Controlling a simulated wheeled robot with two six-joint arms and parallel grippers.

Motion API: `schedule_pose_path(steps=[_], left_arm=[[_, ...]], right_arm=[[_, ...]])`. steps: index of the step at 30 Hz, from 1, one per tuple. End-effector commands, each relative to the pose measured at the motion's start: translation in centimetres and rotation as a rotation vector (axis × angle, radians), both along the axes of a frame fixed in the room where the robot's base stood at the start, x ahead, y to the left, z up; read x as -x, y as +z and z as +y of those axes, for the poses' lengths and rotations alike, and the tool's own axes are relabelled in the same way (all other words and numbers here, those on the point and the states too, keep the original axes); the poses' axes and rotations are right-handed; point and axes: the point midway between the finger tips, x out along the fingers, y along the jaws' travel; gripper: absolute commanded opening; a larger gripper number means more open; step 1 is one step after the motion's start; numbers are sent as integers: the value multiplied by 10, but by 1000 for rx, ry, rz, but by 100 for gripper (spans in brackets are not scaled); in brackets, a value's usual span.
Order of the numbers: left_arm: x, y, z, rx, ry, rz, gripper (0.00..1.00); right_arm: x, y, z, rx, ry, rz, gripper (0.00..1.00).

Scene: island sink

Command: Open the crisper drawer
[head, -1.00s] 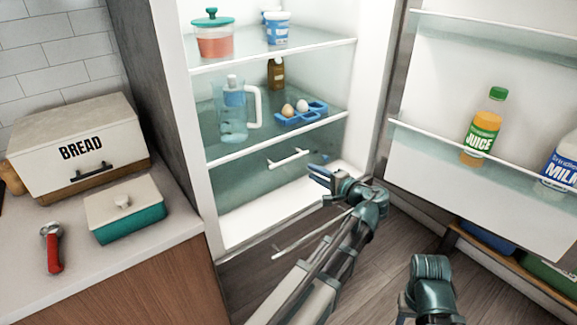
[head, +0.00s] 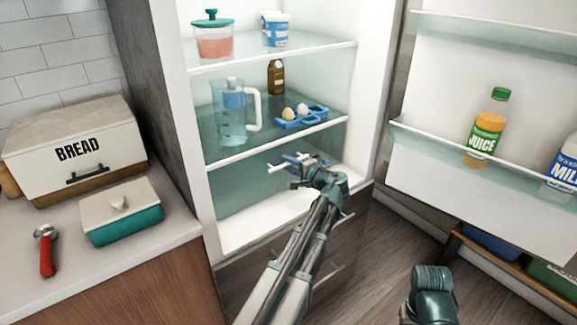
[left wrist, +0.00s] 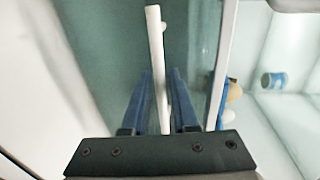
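The crisper drawer (head: 240,187) is a clear greenish front below the lowest glass shelf of the open fridge. It looks closed. Its white bar handle (head: 281,163) is partly covered by my left gripper (head: 296,169). In the left wrist view the handle (left wrist: 156,45) runs lengthwise between the two blue fingers of the left gripper (left wrist: 160,82). The fingers are apart, with a gap visible on each side of the bar. Of my right arm, only a teal part shows at the bottom of the head view; its fingers do not show.
A blue egg tray (head: 301,117), a pitcher (head: 231,118) and a brown bottle (head: 276,78) stand on the shelf (head: 260,143) above the drawer. The fridge door (head: 430,165) is wide open at right, with juice (head: 487,130) and milk (head: 563,172). The floor between is clear.

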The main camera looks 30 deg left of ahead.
Motion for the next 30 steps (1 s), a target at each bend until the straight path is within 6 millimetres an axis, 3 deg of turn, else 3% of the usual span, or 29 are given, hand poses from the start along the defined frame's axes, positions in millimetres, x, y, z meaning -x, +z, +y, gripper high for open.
schedule_pose_path(steps=[9,14,30], left_arm=[[-1,0,2,0,0,0,27],[-1,0,2,0,0,0,0],[0,-1,2,1,0,0,0]], right_arm=[[0,0,0,0,0,0,50],[0,0,0,0,0,0,50],[0,0,0,0,0,0,50]])
